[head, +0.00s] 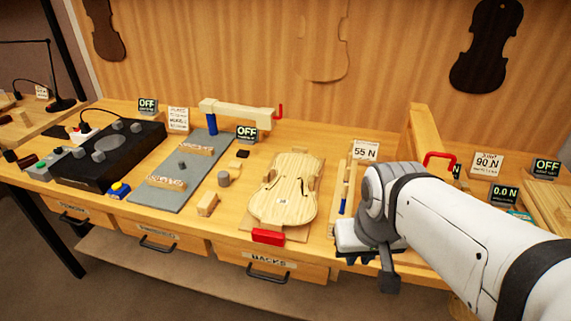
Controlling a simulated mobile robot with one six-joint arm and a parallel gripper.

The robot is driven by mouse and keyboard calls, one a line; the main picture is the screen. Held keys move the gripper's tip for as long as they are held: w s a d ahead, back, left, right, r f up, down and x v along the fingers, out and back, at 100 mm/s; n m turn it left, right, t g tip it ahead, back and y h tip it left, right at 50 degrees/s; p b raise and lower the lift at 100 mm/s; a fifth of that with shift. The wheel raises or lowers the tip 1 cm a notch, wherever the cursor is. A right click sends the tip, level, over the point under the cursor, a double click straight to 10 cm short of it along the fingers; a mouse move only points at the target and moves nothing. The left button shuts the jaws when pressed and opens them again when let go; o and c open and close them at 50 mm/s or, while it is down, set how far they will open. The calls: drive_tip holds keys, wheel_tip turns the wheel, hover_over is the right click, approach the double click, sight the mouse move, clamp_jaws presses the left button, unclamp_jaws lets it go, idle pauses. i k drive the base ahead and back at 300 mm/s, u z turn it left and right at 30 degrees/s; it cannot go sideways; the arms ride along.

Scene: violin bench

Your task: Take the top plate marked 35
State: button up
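A pale violin-shaped plate (284,192) lies on a board on the bench, with small blocks around its edge and a red part at its near end. I can read no 35 on it, or on anything else in view. My gripper (366,262) hangs over the bench's front edge, to the right of that plate and apart from it. Its fingers are small and partly hidden by the wrist, so I cannot tell whether they are open. Three shut drawers sit under the bench top: a left one (73,211), a middle one (160,239) and a right one (268,264) labelled BACKS.
A grey mat (182,172) with wooden blocks and a black machine (105,155) fill the left of the bench. A wooden clamp arm (236,113) stands behind. A wooden fixture (423,135) and signs reading 55 N and 90 N stand at right. Violin shapes hang on the wall.

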sight(284, 202)
drive_tip(key=z, duration=0.05)
drive_tip(key=k, duration=1.1)
drive_tip(key=u, duration=1.85)
drive_tip(key=i, duration=2.25)
drive_tip(key=z, duration=1.95)
